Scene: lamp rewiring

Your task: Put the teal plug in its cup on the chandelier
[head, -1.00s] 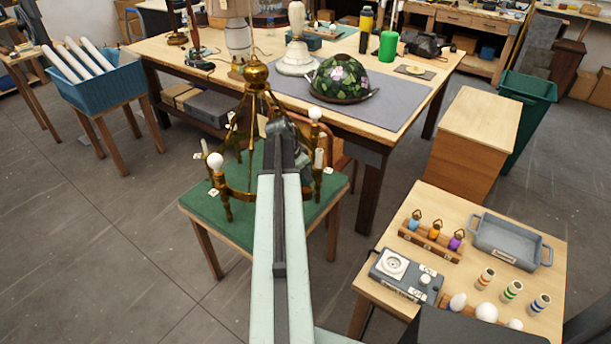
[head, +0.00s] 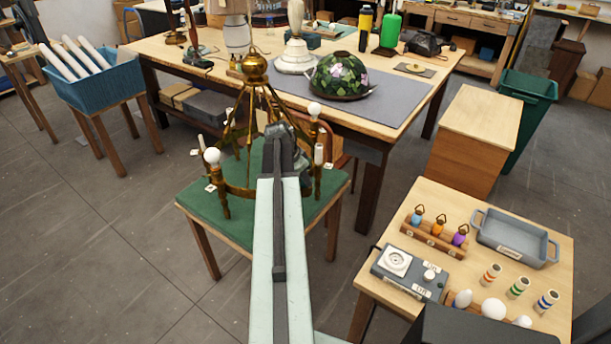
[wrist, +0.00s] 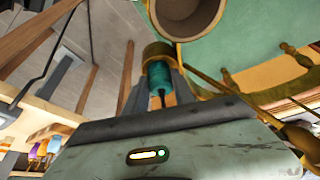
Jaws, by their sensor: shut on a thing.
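The teal plug (wrist: 160,76) is in my gripper (wrist: 168,70) in the wrist view, with its brass-coloured end pointing up the picture. The grey fingers show behind and beside it. Just above and right of that end is a round brown cup-like opening with a brass rim (wrist: 155,22); I cannot tell whether they touch. The brass chandelier (head: 255,68) stands on a green-topped table (head: 200,212) in the head view. My arm reaches over its front and hides the gripper, the plug and part of the ring.
White bulbs (head: 212,155) and candle sleeves stand on the chandelier's ring, close around my arm. Its slanting brass rods rise beside the arm. At right, a small table holds a rack of coloured plugs (head: 435,234), a tester (head: 408,272) and a grey tray (head: 515,240).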

